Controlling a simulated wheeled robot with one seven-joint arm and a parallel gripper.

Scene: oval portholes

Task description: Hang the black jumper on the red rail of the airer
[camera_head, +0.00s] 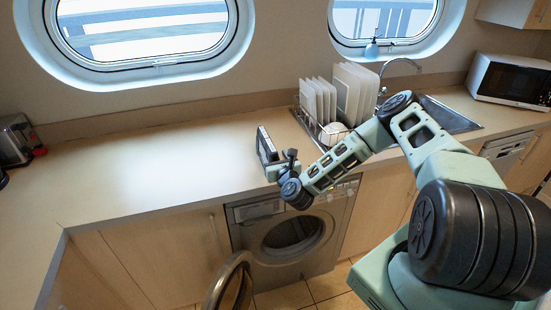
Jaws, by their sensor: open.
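My gripper (268,148) is open, above the front edge of the worktop over the washing machine. I see nothing between its fingers, though they are small and partly seen side-on. I cannot make out a black jumper in this view. No airer and no red rail show either. The washing machine (340,215) stands under the worktop, and its round opening is dark inside; I cannot tell what is in it.
The worktop (150,180) is clear left of my gripper. A dish rack with white plates (318,100) stands behind my arm, beside the sink (448,115). A microwave (510,80) is at far right, a toaster (14,140) at far left.

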